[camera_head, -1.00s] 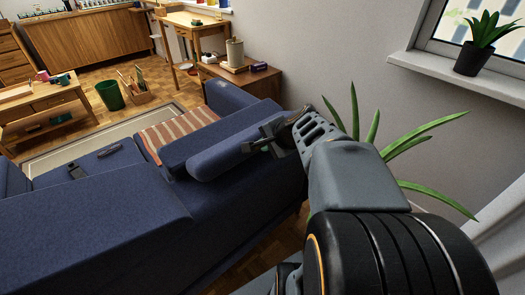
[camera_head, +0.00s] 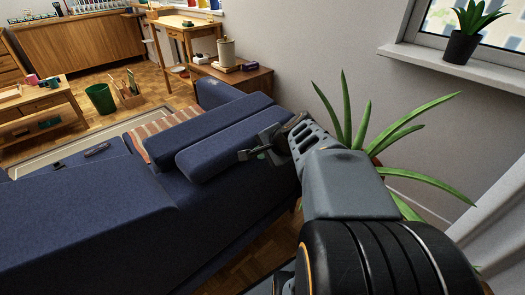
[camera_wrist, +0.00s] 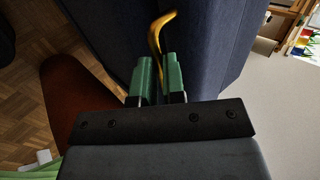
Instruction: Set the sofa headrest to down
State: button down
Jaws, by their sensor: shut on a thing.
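The dark blue sofa (camera_head: 90,225) fills the left and middle of the head view. Its headrest (camera_head: 232,143) is a long padded block at the right end, beside another blue block (camera_head: 200,128). My gripper (camera_head: 262,152) is at the headrest's near right side. In the wrist view, its green fingers (camera_wrist: 158,78) are shut on a curved brass-coloured handle (camera_wrist: 157,32), which stands out against the blue fabric (camera_wrist: 215,45). The handle's lower part is hidden between the fingers.
A long-leaved plant (camera_head: 350,125) stands right of my arm by the wall. A striped blanket (camera_head: 153,130) lies on the sofa. A wooden side table (camera_head: 238,80) stands beyond it. A potted plant (camera_head: 462,47) sits on the windowsill. Floor shows behind the sofa.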

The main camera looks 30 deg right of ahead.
jog(key=shift+s+f, duration=0.15)
jog(key=shift+f, duration=0.2)
jog(key=c, duration=1.5)
grip_release()
jog(key=shift+s, duration=0.1)
jog(key=shift+c, duration=0.2)
jog(key=o, duration=0.3)
jog(key=shift+o, duration=0.2)
jog(key=shift+r, duration=0.1)
jog(key=p+v, duration=0.7)
jog(key=v, duration=0.6)
jog(key=shift+r, duration=0.35)
jog(key=shift+s, duration=0.1)
